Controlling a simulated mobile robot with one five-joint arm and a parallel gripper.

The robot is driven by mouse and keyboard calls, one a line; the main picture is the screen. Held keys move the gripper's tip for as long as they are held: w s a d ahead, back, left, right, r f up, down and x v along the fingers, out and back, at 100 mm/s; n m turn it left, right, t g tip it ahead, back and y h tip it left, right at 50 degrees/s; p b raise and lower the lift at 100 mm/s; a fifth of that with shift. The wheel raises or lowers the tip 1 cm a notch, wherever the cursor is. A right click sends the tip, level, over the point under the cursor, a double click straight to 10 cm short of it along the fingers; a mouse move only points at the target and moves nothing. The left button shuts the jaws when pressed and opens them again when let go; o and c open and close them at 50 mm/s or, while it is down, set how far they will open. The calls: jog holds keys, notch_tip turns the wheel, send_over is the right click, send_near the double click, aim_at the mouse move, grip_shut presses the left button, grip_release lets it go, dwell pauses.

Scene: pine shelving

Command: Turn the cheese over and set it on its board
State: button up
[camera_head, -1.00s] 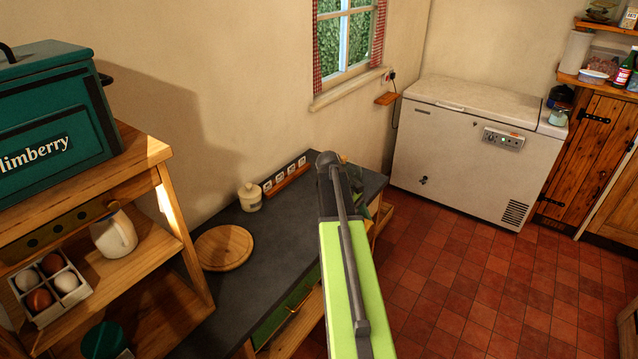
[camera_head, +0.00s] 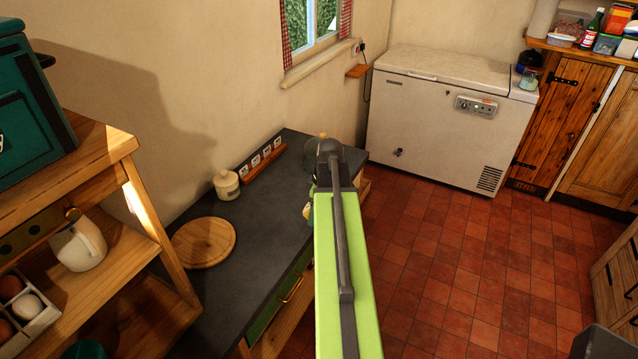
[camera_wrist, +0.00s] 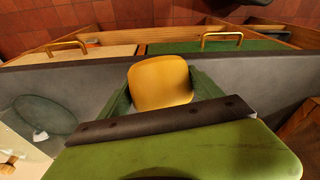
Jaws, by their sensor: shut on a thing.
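The cheese (camera_wrist: 160,82) is a yellow block with rounded corners in the wrist view. My gripper (camera_wrist: 162,88) has its green fingers on both sides of it and is shut on it, above the dark counter. Part of the cheese is hidden behind the gripper's dark bar. A round wooden board (camera_head: 204,242), the likely cheese board, lies bare on the counter, left of my arm.
The dark counter (camera_head: 255,220) has free room around the board. A cream lidded jar (camera_head: 227,185) and a row of small labelled blocks (camera_head: 262,162) stand by the wall. A greenish rounded thing is partly hidden behind my arm. Wooden shelving (camera_head: 70,180) stands left.

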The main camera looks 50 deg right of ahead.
jog(key=t+y, duration=0.1)
jog(key=w+d+r+t+b, duration=0.1)
jog(key=t, duration=0.1)
jog(key=w+r+t+y, duration=0.1)
jog(key=t, duration=0.1)
jog(key=shift+w+d+r+n+y, duration=0.15)
jog(key=shift+d+r+n+y, duration=0.05)
jog(key=shift+n+y, duration=0.1)
notch_tip(320, 180, up, 6)
jog(key=w+d+t+y+b, duration=0.1)
jog(key=d+t+y+b, duration=0.15)
jog(key=t, duration=0.25)
jog(key=shift+m+h, duration=0.4)
jog(key=shift+h, duration=0.05)
notch_tip(320, 180, down, 13)
jog(key=b, duration=1.2)
jog(key=shift+d+f, duration=0.1)
jog(key=shift+f, duration=0.05)
jog(key=shift+f+b, duration=0.25)
jog(key=shift+b, duration=0.3)
jog(key=o, duration=1.2)
jog(key=shift+o, duration=0.2)
jog(key=p+v, duration=0.8)
jog(key=v, duration=0.9)
jog(key=shift+r, duration=0.4)
